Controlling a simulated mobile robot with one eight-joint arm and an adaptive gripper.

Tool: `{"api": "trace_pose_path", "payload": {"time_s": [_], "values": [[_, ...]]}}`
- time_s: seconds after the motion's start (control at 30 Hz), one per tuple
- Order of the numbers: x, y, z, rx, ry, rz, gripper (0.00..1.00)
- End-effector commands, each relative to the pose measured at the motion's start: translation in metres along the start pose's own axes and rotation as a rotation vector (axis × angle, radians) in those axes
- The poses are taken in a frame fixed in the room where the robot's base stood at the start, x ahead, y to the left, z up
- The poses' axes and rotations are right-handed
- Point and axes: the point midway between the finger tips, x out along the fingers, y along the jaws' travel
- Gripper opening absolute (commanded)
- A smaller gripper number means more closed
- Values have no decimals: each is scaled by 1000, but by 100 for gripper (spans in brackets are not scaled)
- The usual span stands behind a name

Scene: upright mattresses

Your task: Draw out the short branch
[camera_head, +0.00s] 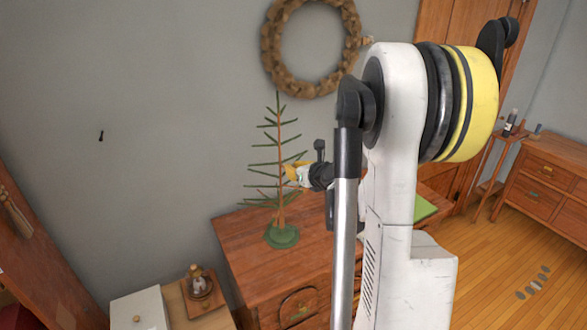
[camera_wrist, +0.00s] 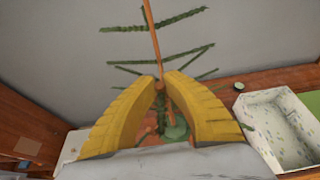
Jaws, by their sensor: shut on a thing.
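A small sparse artificial tree (camera_head: 280,145) stands upright on a wooden dresser, with a thin brown trunk and green branches on both sides. Its round green base (camera_head: 282,237) rests on the dresser top. My gripper (camera_head: 291,176) is at the right side of the tree, around mid-height, close to the trunk. In the wrist view, the yellow fingers (camera_wrist: 160,82) meet at their tips on a small brown end, the short branch (camera_wrist: 159,86). The trunk (camera_wrist: 155,45) rises just behind the tips. Most of the held branch is hidden by the fingers.
The wooden dresser (camera_head: 245,250) is below. A pale speckled open box (camera_wrist: 280,125) lies on the right in the wrist view, beside a green surface (camera_wrist: 310,100). A brown wreath (camera_head: 272,45) hangs on the grey wall above. A lantern-like item (camera_head: 198,282) stands at lower left.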

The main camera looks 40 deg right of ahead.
Motion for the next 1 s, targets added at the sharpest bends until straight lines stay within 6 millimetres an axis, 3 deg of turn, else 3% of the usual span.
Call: {"api": "trace_pose_path", "payload": {"time_s": [1.0], "values": [[-15, 0, 35, 0, 0, 0, 0]]}}
